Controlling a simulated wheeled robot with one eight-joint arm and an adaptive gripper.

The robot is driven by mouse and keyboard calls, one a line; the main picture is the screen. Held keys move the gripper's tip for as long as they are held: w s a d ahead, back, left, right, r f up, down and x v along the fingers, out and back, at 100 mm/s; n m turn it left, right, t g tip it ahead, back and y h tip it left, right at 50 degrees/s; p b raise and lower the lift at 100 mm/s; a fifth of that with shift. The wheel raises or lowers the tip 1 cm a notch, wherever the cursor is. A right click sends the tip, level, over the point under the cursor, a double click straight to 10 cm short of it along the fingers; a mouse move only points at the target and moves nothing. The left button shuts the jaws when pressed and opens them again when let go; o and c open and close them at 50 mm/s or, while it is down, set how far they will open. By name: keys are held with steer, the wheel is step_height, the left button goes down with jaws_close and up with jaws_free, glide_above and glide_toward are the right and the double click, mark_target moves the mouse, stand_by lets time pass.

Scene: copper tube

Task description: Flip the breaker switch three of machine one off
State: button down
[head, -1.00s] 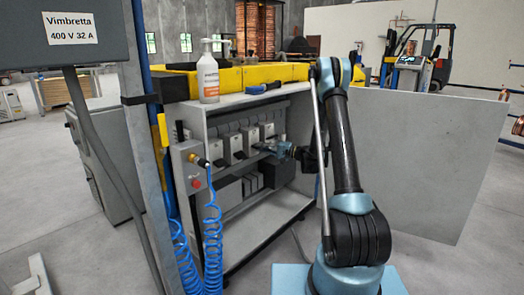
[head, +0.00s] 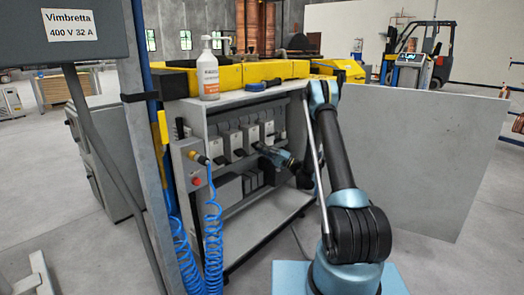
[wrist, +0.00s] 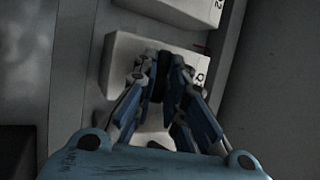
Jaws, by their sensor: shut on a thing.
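Several white breaker boxes with dark switches stand in a row inside the open grey cabinet (head: 270,94) in the head view. My gripper (head: 260,148) reaches in from the right at the right part of this row. In the wrist view, my gripper (wrist: 165,78) has its blue fingers closed around a small dark switch lever (wrist: 159,88) on one white breaker (wrist: 122,60). The fingers hide most of the lever, so its exact position is unclear.
The open door panel (head: 430,150) is to the right of my arm. A post (head: 150,170) and blue coiled hoses (head: 213,235) are at the left.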

steer(key=shift+f, duration=0.15)
steer(key=c, duration=1.6)
jaws_free()
steer(key=shift+c, duration=0.2)
steer(key=v, duration=0.7)
steer(key=shift+d+f, duration=0.15)
steer(key=shift+f, duration=0.1)
steer(key=shift+r, duration=0.15)
